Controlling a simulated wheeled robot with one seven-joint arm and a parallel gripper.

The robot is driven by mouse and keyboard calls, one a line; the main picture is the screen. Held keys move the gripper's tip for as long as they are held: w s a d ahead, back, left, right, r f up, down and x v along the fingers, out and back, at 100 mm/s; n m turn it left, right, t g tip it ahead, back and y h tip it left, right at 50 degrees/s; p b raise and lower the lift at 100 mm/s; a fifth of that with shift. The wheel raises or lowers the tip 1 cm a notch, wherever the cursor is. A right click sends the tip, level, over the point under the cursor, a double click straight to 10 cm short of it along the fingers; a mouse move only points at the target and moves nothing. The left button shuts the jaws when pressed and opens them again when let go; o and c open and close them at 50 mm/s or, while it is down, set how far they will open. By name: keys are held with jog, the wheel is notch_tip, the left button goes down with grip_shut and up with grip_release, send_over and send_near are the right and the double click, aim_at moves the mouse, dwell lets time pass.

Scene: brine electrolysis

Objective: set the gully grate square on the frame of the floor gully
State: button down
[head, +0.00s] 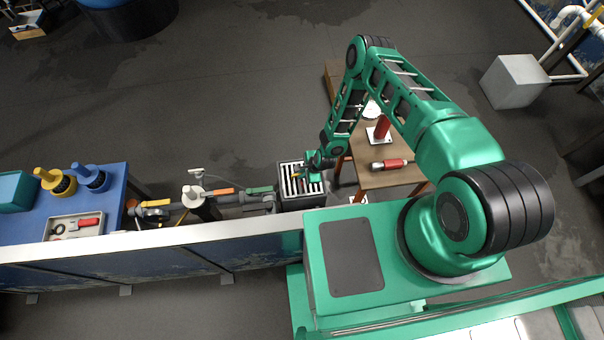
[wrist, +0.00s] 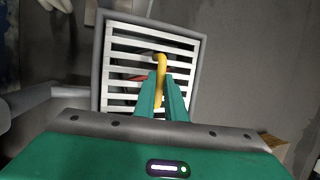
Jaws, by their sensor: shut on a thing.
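The gully grate (wrist: 125,60), a square of pale bars with a yellow handle (wrist: 159,61), shows in the wrist view. My gripper (wrist: 162,78) is shut on the yellow handle, one green finger on each side. The grey frame of the floor gully (wrist: 203,65) surrounds the grate in this view. Their edges look nearly parallel. I cannot tell whether the grate touches the frame or hangs just above it. In the head view the grate (head: 291,183) is over the dark gully box (head: 300,204), with my gripper (head: 306,175) at its right part. The near edge is hidden by my gripper.
A wooden table (head: 375,178) with red items stands right of the gully. A pipe run with valves (head: 225,197) lies to its left. A blue bench (head: 105,195) is farther left, and a long low wall (head: 180,238) runs in front.

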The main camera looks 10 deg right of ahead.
jog(key=c, duration=1.7)
grip_release()
jog(key=shift+f, duration=0.1)
jog(key=shift+c, duration=0.2)
jog(key=v, duration=1)
jog(key=shift+r, duration=0.35)
jog(key=shift+d, duration=0.15)
